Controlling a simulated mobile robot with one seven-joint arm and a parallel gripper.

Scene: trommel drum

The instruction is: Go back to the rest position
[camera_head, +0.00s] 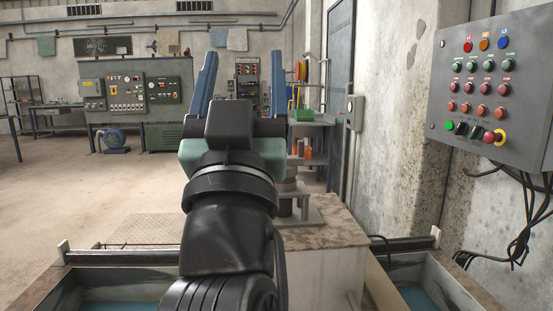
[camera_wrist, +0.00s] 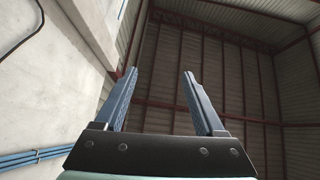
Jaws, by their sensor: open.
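My gripper (camera_head: 241,88) is raised in the middle of the head view, with its two blue fingers spread wide and pointing up. Nothing is between the fingers. In the wrist view my gripper (camera_wrist: 158,88) also shows open and empty, against the high ceiling and the wall. My black arm rises from the bottom centre of the head view and hides part of what lies behind it. No object of the task is held.
A grey control panel (camera_head: 492,85) with coloured buttons hangs on the right wall, with loose black cables below. A pale block (camera_head: 325,245) and troughs with blue bottoms stand close in front. A green machine cabinet (camera_head: 138,98) is far left. Open floor (camera_head: 60,190) lies left.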

